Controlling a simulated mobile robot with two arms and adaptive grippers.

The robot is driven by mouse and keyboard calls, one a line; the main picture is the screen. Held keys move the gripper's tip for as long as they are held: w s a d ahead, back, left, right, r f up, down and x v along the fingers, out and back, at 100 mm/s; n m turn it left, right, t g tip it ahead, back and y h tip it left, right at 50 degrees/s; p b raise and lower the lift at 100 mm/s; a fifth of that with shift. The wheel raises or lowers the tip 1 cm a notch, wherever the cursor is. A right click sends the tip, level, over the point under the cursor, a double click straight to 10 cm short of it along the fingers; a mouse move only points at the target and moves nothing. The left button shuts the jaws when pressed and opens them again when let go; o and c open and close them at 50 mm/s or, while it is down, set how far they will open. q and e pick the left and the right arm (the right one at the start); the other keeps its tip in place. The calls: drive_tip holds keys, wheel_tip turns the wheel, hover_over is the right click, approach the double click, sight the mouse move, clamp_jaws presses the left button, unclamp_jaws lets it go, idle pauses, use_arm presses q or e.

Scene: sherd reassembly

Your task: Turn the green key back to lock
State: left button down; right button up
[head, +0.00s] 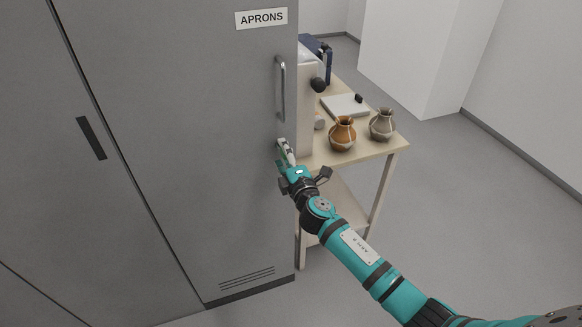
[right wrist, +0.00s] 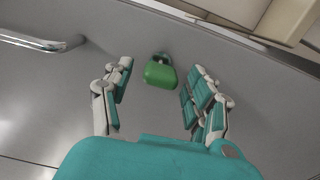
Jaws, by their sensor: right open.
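The green key (right wrist: 160,75) sits in a lock on the grey door in the right wrist view. My right gripper (right wrist: 157,85) is open, with one finger on each side of the key and gaps visible between fingers and key. In the head view my right gripper (head: 284,148) is at the right edge of the cabinet door (head: 200,150), below its handle, and it hides the key there. My left gripper is not in view.
A vertical metal handle (head: 281,88) stands out from the door above my gripper. A wooden table (head: 378,148) stands right behind the cabinet, holding an orange pot (head: 342,134), a grey pot (head: 383,124) and a white slab (head: 343,105). The floor at right is clear.

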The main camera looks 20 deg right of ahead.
drive_tip(key=s, duration=1.1)
drive_tip(key=shift+d, duration=0.25)
drive_tip(key=s+d+f+m+g, duration=0.1)
drive_tip(key=s+f+m+g, duration=0.15)
drive_tip(key=f, duration=0.85)
drive_tip(key=s+d+f+m+g, duration=0.2)
drive_tip(key=f+g, duration=0.1)
drive_tip(key=f, duration=0.7)
drive_tip(key=s+d+f+m+g+h, duration=0.1)
drive_tip(key=s+f+m+g, duration=0.1)
drive_tip(key=s+f, duration=0.45)
drive_tip(key=s+f+m+g, duration=0.2)
drive_tip(key=s+f, duration=0.2)
drive_tip(key=f, duration=0.6)
drive_tip(key=s+f+m+g, duration=0.2)
drive_tip(key=s+f, duration=0.3)
drive_tip(key=s, duration=0.6)
drive_tip(key=s+f+m+g, duration=0.3)
drive_tip(key=s+f, duration=0.3)
drive_tip(key=s, duration=0.5)
drive_tip(key=s+f+m+g, duration=0.2)
drive_tip(key=s+f, duration=0.4)
drive_tip(key=s, duration=0.6)
drive_tip(key=shift+a+m, duration=0.25)
drive_tip(key=shift+m, duration=0.1)
drive_tip(key=shift+g, duration=0.25)
